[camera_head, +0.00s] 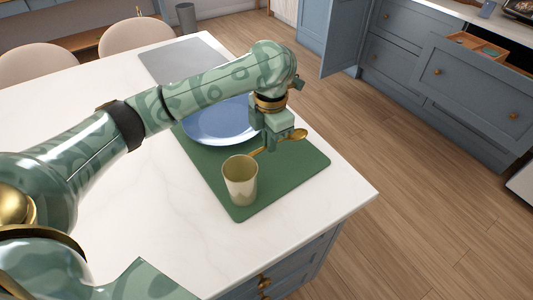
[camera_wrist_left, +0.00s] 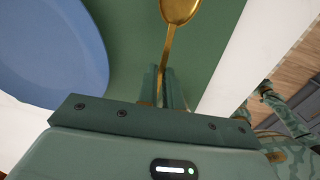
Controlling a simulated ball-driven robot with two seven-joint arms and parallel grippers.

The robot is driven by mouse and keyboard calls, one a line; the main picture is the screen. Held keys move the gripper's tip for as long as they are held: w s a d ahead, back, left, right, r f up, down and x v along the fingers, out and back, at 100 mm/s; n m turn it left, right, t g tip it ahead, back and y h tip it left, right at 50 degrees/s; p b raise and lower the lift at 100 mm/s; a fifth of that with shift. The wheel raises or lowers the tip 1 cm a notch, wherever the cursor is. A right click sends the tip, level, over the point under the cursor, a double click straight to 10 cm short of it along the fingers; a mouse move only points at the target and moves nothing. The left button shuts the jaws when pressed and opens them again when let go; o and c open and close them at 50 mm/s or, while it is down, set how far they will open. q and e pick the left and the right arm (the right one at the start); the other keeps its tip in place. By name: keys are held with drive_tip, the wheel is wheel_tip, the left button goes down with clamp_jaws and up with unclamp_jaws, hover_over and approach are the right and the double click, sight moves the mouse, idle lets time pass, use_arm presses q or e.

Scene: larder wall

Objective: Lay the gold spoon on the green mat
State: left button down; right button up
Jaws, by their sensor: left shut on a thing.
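The gold spoon (camera_head: 299,134) is in the jaws of my left gripper (camera_head: 274,150), over the green mat (camera_head: 308,162). The gripper is shut on its handle; the bowl points right in the head view. In the left wrist view the spoon (camera_wrist_left: 179,10) runs up from between the fingers (camera_wrist_left: 163,88), with the mat (camera_wrist_left: 130,35) behind it. I cannot tell whether the spoon touches the mat. My right gripper is not in view.
A blue plate (camera_head: 215,124) lies on the mat's far part, partly hidden by my left arm. A cream cup (camera_head: 240,182) stands on the mat, close to the gripper. A grey mat (camera_head: 175,58) lies farther back on the white counter (camera_head: 100,82).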

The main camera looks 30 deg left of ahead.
sight(266, 161)
use_arm(q)
drive_tip(key=shift+s+a+f, duration=0.1)
drive_tip(key=shift+f, duration=0.15)
drive_tip(key=f+b, duration=0.1)
drive_tip(key=f, duration=0.1)
drive_tip(key=f+b, duration=0.1)
drive_tip(key=f, duration=0.1)
drive_tip(key=shift+s+a+b, duration=0.25)
drive_tip(key=shift+b, duration=0.1)
drive_tip(key=shift+r, duration=0.2)
drive_tip(key=c, duration=1.6)
unclamp_jaws()
drive_tip(key=shift+w+f, duration=0.1)
drive_tip(key=shift+f, duration=0.05)
drive_tip(key=shift+o, duration=0.2)
wheel_tip(266, 161, up, 12)
drive_tip(key=p, duration=0.6)
drive_tip(key=shift+r+p, duration=0.2)
drive_tip(key=shift+p, duration=0.1)
